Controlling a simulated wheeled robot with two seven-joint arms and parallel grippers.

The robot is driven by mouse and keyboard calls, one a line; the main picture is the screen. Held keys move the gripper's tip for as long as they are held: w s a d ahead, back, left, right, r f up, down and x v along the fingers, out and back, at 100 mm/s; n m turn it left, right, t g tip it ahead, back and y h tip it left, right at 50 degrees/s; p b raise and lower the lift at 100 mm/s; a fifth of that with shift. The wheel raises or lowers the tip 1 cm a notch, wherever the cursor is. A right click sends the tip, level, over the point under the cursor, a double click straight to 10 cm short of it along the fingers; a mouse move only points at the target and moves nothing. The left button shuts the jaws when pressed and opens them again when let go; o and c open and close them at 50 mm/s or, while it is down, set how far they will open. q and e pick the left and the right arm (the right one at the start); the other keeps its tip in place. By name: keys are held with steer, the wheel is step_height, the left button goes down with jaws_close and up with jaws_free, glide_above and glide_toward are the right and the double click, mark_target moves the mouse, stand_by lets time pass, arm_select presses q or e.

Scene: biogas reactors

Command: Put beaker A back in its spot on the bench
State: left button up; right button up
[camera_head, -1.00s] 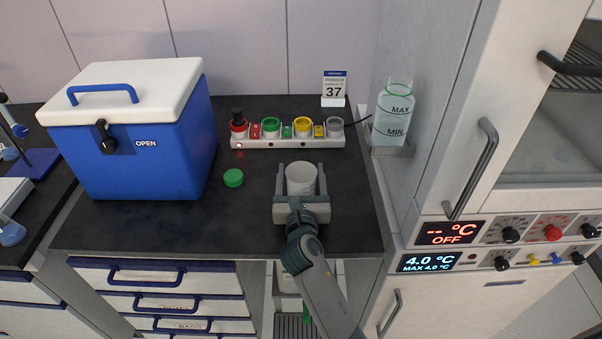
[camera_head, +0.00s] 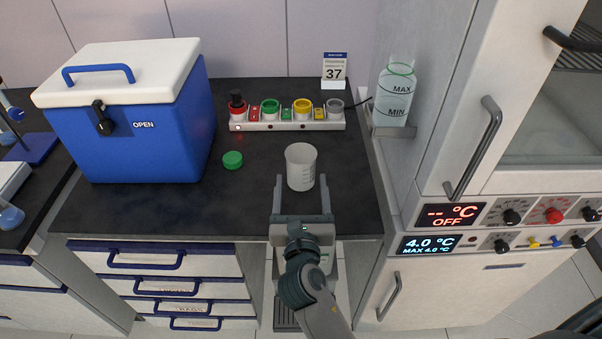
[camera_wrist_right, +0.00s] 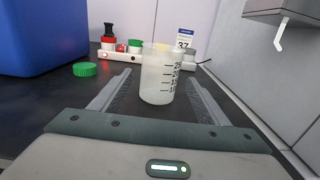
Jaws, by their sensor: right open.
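The beaker (camera_head: 301,168), white and translucent with graduation marks, stands upright on the dark bench (camera_head: 262,212). No letter can be read on it. It also shows in the right wrist view (camera_wrist_right: 158,78), just beyond the fingertips. My right gripper (camera_head: 301,181) is open and empty on the near side of the beaker, its two fingers pointing at it with a gap in front of the palm. In the wrist view the fingers (camera_wrist_right: 158,82) lie to either side of the beaker's line. My left gripper is not in view.
A green cap (camera_head: 232,160) lies left of the beaker. A rack (camera_head: 287,126) with coloured holders stands behind it, near a card reading 37 (camera_head: 334,70). A blue cool box (camera_head: 140,130) stands at left. A MAX/MIN bottle (camera_head: 396,97) hangs on the right wall.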

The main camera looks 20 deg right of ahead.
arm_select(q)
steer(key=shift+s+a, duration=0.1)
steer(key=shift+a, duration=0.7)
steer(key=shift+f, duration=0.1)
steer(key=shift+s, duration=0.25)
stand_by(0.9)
